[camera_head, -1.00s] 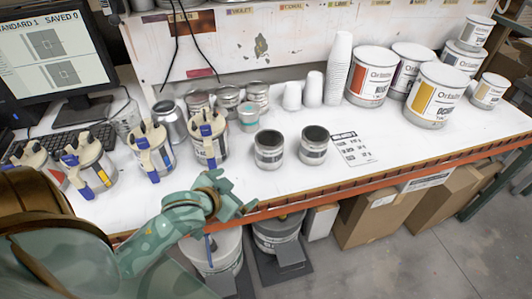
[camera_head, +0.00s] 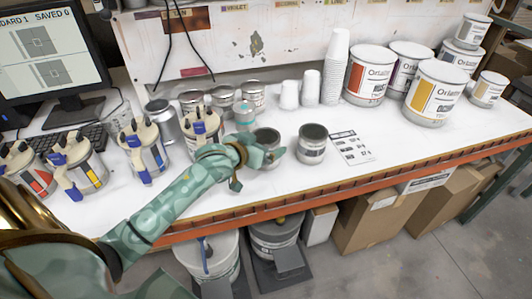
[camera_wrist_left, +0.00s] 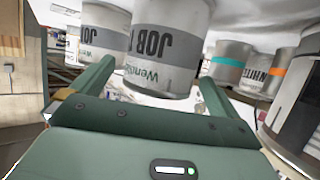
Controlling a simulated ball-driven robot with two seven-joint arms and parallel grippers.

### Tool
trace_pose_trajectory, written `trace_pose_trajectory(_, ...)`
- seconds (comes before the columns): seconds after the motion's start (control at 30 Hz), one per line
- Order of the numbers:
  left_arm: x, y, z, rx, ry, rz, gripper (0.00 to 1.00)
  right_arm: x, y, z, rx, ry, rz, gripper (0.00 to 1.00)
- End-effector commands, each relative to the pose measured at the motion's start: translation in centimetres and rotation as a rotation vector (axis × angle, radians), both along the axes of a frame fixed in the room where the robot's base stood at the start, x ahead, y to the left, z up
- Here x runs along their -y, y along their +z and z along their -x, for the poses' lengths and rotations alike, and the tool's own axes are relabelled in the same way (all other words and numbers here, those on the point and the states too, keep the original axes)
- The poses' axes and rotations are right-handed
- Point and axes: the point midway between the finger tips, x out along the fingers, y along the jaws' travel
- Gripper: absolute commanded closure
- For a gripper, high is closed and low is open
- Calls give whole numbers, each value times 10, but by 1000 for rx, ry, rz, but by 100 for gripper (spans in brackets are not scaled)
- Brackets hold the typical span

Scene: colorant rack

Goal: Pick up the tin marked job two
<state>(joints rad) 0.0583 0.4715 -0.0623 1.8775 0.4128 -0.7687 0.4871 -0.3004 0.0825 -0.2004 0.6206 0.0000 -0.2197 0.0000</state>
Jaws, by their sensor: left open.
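Two grey-banded tins with dark tops stand side by side near the bench's front edge: a left tin (camera_head: 267,137) and a right tin (camera_head: 312,143). My left gripper (camera_head: 262,156) is open at the front of the left tin and hides its lower part. In the left wrist view, which shows things upside down, a tin marked JOB (camera_wrist_left: 168,45) stands ahead between the spread fingers. Its number is at the label's edge and I cannot read it. The other tin (camera_wrist_left: 102,28) shows partly behind it on the left. My right gripper is not in view.
A small teal-banded tin (camera_head: 244,115) and several grey tins stand behind. Clamped cans (camera_head: 143,150) line the left. Paper cups (camera_head: 337,65) and large paint cans (camera_head: 437,92) stand at the back right. A printed sheet (camera_head: 352,147) lies right of the tins.

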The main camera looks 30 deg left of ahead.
Motion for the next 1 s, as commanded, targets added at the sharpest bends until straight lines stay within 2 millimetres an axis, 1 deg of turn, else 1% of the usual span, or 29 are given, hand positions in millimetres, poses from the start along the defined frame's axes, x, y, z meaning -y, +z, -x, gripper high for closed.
trace_pose_trajectory(0.03, 0, -8, -9, 0, 0, 1, 0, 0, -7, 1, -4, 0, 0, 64)
trace_pose_trajectory(0.17, 1, -12, -22, -1, 0, 0, 0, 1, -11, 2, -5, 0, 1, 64)
trace_pose_trajectory(0.4, 1, -12, -25, -1, 0, -1, 0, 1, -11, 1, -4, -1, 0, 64)
trace_pose_trajectory(0.43, 1, -12, -25, -1, 0, -1, 3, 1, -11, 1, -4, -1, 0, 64)
trace_pose_trajectory(0.47, 1, -12, -25, -1, 0, -1, 11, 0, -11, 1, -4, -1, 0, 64)
trace_pose_trajectory(0.5, 1, -11, -24, -1, 0, -1, 22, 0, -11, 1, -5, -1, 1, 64)
trace_pose_trajectory(0.57, 1, -11, -24, -1, 0, -1, 39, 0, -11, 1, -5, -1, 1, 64)
trace_pose_trajectory(0.6, 1, -11, -24, -1, 0, -1, 46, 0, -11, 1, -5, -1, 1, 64)
trace_pose_trajectory(0.87, 1, -11, -24, -1, 0, -1, 46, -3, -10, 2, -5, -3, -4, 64)
trace_pose_trajectory(1.0, 1, -4, -24, 1, -1, -1, 46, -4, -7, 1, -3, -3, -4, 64)
